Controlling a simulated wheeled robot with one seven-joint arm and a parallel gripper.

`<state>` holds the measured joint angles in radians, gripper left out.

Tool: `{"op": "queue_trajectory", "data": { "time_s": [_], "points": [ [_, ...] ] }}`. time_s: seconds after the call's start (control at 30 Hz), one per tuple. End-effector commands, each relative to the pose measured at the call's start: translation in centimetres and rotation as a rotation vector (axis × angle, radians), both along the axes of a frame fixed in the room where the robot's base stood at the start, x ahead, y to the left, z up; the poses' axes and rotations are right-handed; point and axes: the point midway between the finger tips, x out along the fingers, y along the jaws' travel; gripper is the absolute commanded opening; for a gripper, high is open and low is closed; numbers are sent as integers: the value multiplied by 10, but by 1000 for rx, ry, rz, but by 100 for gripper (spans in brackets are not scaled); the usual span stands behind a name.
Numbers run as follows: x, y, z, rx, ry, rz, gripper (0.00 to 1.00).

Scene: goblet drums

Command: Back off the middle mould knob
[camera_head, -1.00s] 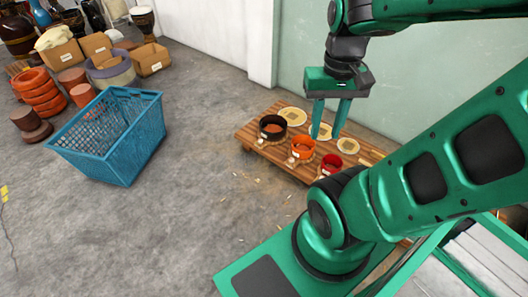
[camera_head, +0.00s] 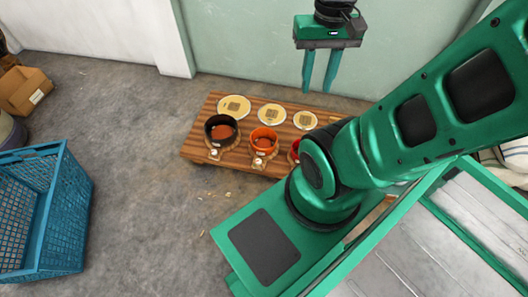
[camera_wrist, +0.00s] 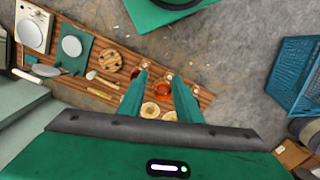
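Three round moulds stand in a row on a low slatted wooden board (camera_head: 190,150) in the head view: a black one (camera_head: 221,130), an orange middle one (camera_head: 264,140) and a red one (camera_head: 295,150), partly hidden by my arm. A small pale knob (camera_head: 259,162) shows at the front of the orange mould. My gripper (camera_head: 316,88) is raised above the back of the board, fingers apart and empty, touching nothing. In the wrist view, the orange mould (camera_wrist: 162,88) shows between the fingertips (camera_wrist: 161,75); its knob is not clear there.
Several pale round discs (camera_head: 271,114) lie behind the moulds, close to the wall (camera_head: 240,50). A blue basket (camera_head: 45,215) stands at the left. The wrist view shows plates and tools (camera_wrist: 72,45) along the board.

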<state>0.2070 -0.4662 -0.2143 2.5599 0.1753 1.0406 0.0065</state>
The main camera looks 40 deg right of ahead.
Motion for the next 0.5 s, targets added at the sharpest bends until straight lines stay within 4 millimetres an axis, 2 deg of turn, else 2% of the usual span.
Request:
{"op": "queue_trajectory", "data": {
  "time_s": [0.3, 0.37, 0.4, 0.5],
  "points": [
    [0, 0, 0, 0, 0, 1, 31],
    [0, 0, 0, 0, 0, 0, 44],
    [-9, 0, 4, -1, -10, -2, 44],
    [-3, -4, 5, -11, -6, -27, 44]
  ]
}}
